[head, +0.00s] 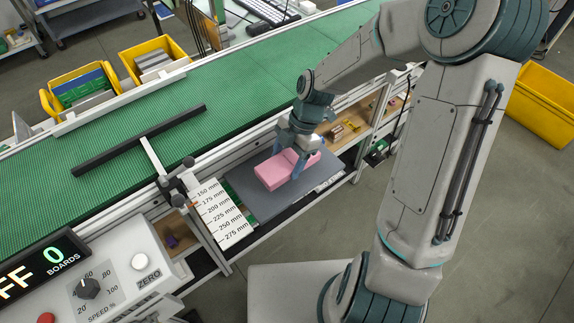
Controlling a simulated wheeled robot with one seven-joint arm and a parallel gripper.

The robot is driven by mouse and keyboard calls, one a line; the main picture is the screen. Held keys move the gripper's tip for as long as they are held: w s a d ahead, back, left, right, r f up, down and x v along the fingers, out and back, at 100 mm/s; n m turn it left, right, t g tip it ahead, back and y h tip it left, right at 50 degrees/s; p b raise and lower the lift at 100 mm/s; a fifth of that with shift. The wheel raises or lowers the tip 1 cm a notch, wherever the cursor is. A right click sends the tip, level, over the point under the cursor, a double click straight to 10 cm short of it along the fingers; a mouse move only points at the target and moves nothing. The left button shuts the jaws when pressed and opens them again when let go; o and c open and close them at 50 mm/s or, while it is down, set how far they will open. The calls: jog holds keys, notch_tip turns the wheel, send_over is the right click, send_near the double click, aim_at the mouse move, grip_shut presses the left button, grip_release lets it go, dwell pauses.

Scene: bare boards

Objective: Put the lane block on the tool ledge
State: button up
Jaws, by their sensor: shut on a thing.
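A pink block (270,175), which looks like the lane block, is at a flat dark grey plate (249,202) beside the green conveyor. The plate looks like the tool ledge. My gripper (298,166) is over the right part of the block, with its fingers down around it, shut on it. The block appears to lie on or just above the plate; I cannot tell whether it touches. The gripper partly hides the block's right end.
A green conveyor (115,190) runs behind the plate, with a black guide bar (140,140) across it. A white millimetre scale (222,212) lies left of the plate. A control panel (100,285) is at lower left. Yellow bins (152,55) stand beyond the conveyor.

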aim_at(291, 158)
jog(key=shift+f, duration=1.5)
jog(key=o, duration=1.1)
jog(key=shift+f, duration=0.1)
jog(key=shift+o, duration=0.2)
jog(key=v, duration=1.2)
jog(key=shift+s, duration=0.1)
jog(key=s+d+r+m+t+h, duration=0.2)
jog(key=s+d+r+m, duration=0.2)
jog(key=s+m, duration=0.3)
jog(key=s+d+r+m+t+h, duration=0.1)
jog(key=s+d+r+m+t, duration=0.2)
jog(key=s+m, duration=0.5)
jog(key=shift+d+r+m+t+h, duration=0.4)
jog(key=shift+r+m, duration=0.8)
jog(key=shift+m, duration=3.8)
